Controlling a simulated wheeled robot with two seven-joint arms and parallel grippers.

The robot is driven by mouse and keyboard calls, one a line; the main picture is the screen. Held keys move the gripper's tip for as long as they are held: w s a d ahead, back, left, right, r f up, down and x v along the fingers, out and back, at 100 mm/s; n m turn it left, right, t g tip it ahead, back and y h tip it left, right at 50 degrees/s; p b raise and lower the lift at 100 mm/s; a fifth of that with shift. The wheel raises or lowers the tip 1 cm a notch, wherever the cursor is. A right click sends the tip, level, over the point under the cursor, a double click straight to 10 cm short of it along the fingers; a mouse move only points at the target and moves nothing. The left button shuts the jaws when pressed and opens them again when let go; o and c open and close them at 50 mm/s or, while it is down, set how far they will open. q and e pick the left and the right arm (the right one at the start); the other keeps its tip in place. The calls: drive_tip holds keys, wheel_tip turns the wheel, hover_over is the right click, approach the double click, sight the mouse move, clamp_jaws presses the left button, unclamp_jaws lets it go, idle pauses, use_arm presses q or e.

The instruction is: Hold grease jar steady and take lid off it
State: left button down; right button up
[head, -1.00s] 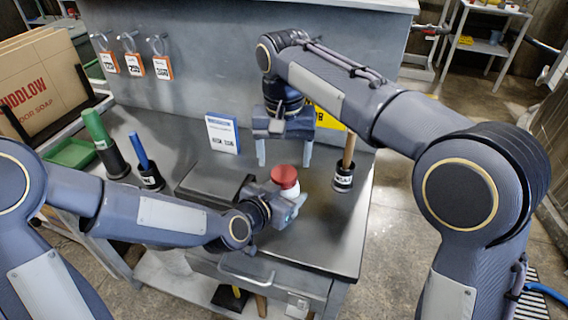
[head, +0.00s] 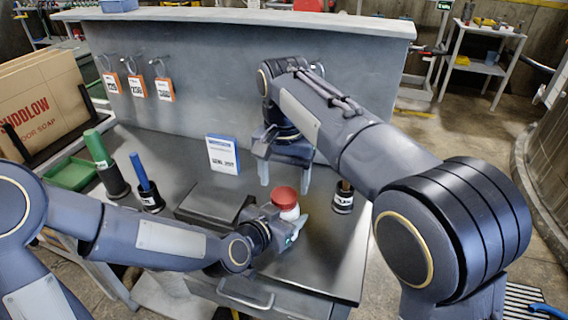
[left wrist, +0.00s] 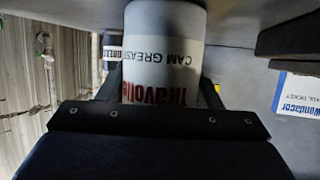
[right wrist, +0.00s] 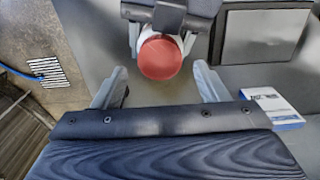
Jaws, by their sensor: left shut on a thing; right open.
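The grease jar (head: 289,212) is white with a red lid (head: 285,196) on top and stands upright near the front of the bench. The left wrist view shows its "CAM GREASE" label (left wrist: 160,60) upside down between the fingers. My left gripper (head: 292,226) is shut on the jar's body from the left side. My right gripper (head: 284,176) points down, open and empty, above and behind the jar. In the right wrist view the lid (right wrist: 159,57) lies beyond the open fingertips, roughly midway between them, and the fingers do not touch it.
A dark flat block (head: 213,203) lies left of the jar. A white-and-blue card (head: 222,155) stands behind it. A black holder (head: 343,198) with a wooden handle stands to the right, partly behind my right arm. Green (head: 108,165) and blue-handled (head: 146,184) holders stand at left.

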sight(284, 194)
drive_tip(key=shift+f, duration=1.75)
drive_tip(key=c, duration=1)
drive_tip(key=n, duration=0.3)
drive_tip(key=o, duration=1.1)
